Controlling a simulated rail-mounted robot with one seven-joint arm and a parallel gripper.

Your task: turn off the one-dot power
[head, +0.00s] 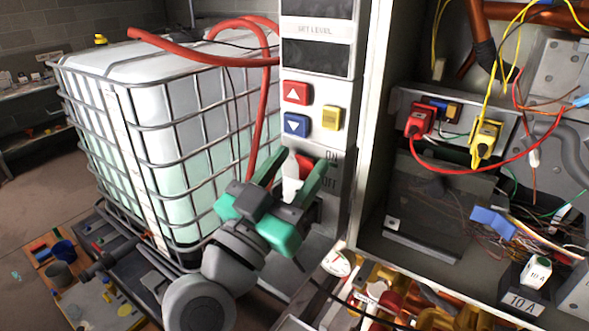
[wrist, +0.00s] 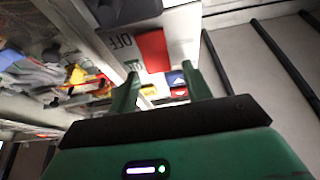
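The power switch is a red rocker (head: 305,163) low on the grey control panel (head: 314,134), with ON printed above and OFF below at its right. No dot mark is readable. My gripper (head: 299,163) is open and empty, its two green fingers spread in front of the switch and overlapping it in the head view. In the wrist view the red rocker (wrist: 153,50) lies just beyond and between the fingertips of my gripper (wrist: 160,72), beside the upside-down OFF label. I cannot tell whether a finger touches it.
Above the switch are a red up button (head: 296,92), a blue down button (head: 296,125) and a yellow button (head: 331,118). A caged white tank (head: 165,130) stands left. An open cabinet with wires and plugs (head: 486,140) is right.

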